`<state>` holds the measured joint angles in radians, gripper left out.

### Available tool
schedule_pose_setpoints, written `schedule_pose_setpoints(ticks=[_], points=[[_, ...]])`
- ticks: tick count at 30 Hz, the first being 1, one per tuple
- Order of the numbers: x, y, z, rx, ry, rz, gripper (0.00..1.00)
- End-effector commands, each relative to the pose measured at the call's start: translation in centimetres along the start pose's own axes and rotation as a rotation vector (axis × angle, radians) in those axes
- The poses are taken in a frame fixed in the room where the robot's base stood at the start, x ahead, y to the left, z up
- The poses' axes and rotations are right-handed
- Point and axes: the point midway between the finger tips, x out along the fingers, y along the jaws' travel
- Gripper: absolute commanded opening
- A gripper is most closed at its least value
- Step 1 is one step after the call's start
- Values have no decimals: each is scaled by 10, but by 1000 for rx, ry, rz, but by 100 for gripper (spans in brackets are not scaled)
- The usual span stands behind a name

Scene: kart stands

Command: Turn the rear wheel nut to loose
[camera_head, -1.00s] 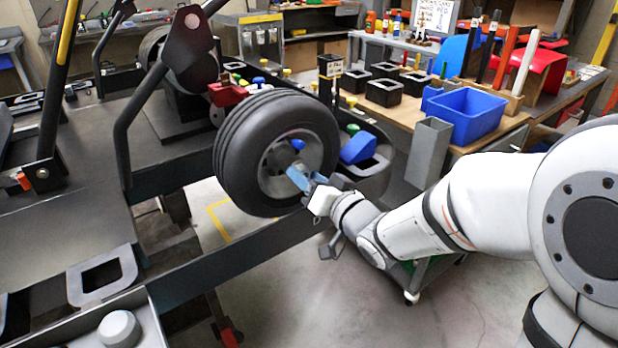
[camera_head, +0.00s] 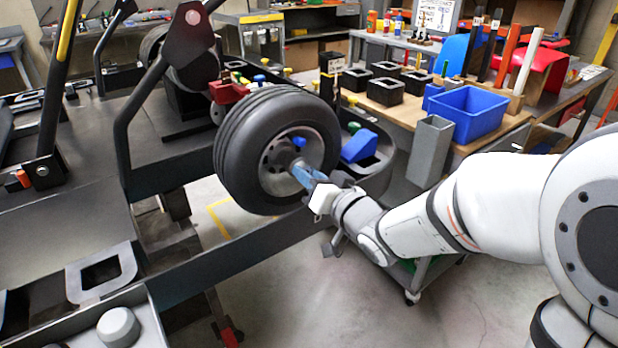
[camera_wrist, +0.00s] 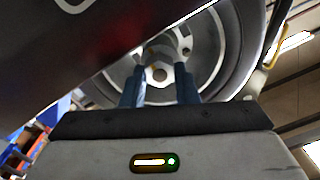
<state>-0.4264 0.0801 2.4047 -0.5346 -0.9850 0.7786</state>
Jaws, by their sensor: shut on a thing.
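The rear wheel (camera_head: 240,150) is a black tyre on a grey rim, mounted at the side of the dark kart frame. Its metal nut (camera_wrist: 158,73) shows at the hub centre in the wrist view, between my two blue fingers. My gripper (camera_head: 301,170) reaches the hub from the lower right and is shut on the nut. The fingers also show in the wrist view, one on each side of the nut (camera_wrist: 160,85). In the head view the fingers hide most of the nut. A small blue piece (camera_head: 299,142) shows just above them at the hub.
The kart's dark side rail (camera_head: 235,262) runs below the wheel. A blue wedge-shaped part (camera_head: 358,147) lies in a dark tray close to the wheel's right. A workbench with a blue bin (camera_head: 467,113) stands behind. The floor at front right is clear.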

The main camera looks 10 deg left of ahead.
Motion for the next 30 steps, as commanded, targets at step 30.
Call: schedule_pose_setpoints(ticks=[30], points=[[0,3,5,-895,1,3,4]])
